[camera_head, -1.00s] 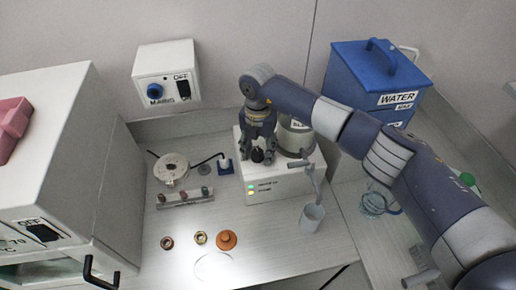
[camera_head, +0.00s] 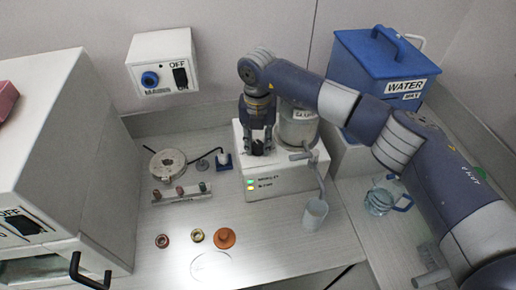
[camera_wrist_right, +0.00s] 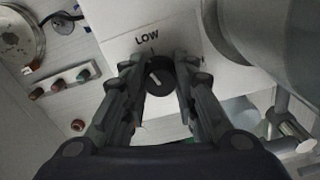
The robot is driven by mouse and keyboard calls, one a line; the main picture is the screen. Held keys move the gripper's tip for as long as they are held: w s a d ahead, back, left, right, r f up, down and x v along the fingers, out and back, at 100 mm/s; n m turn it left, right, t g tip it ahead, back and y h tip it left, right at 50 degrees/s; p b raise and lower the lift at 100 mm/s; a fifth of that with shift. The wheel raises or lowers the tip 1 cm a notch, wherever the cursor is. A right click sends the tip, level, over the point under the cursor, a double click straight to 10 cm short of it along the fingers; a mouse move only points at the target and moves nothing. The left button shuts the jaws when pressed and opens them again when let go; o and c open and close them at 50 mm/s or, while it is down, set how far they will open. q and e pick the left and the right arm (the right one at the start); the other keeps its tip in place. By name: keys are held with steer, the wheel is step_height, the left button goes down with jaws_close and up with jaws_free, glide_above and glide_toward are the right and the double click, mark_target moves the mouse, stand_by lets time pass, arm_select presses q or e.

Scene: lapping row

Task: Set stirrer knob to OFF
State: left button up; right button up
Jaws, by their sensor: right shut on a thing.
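The stirrer knob (camera_wrist_right: 160,78) is a small black dial on top of the white slurry unit (camera_head: 282,180). A pale pointer mark on it leans toward the word LOW in the right wrist view. Other markings beside it are mostly hidden by the fingers, and no OFF label shows there. My right gripper (camera_head: 257,146) points down at the unit's top, and its two fingers are shut on the knob from both sides, also in the right wrist view. Green and yellow lights glow on the unit's front. My left gripper is not in view.
A metal slurry container (camera_head: 298,124) stands close behind the gripper, with a grey cup (camera_head: 314,214) at the unit's front right. A blue water tank (camera_head: 375,62) is at the back right. A wall box with an OFF/ON switch (camera_head: 180,76) hangs left.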

steer(key=n+b, duration=0.5)
steer(key=shift+f+n+b, duration=0.15)
steer(key=shift+n+b, duration=0.15)
steer(key=shift+b, duration=0.1)
steer(key=shift+a+n+b, duration=0.1)
steer(key=shift+n+b, duration=0.6)
steer(key=shift+n, duration=0.2)
steer(key=n+b, duration=0.2)
steer(key=n, duration=0.1)
steer(key=shift+r+n+b, duration=0.2)
steer(key=shift+n+b, duration=0.5)
steer(key=shift+n, duration=1.1)
steer(key=o, duration=1)
steer(key=shift+o, duration=0.2)
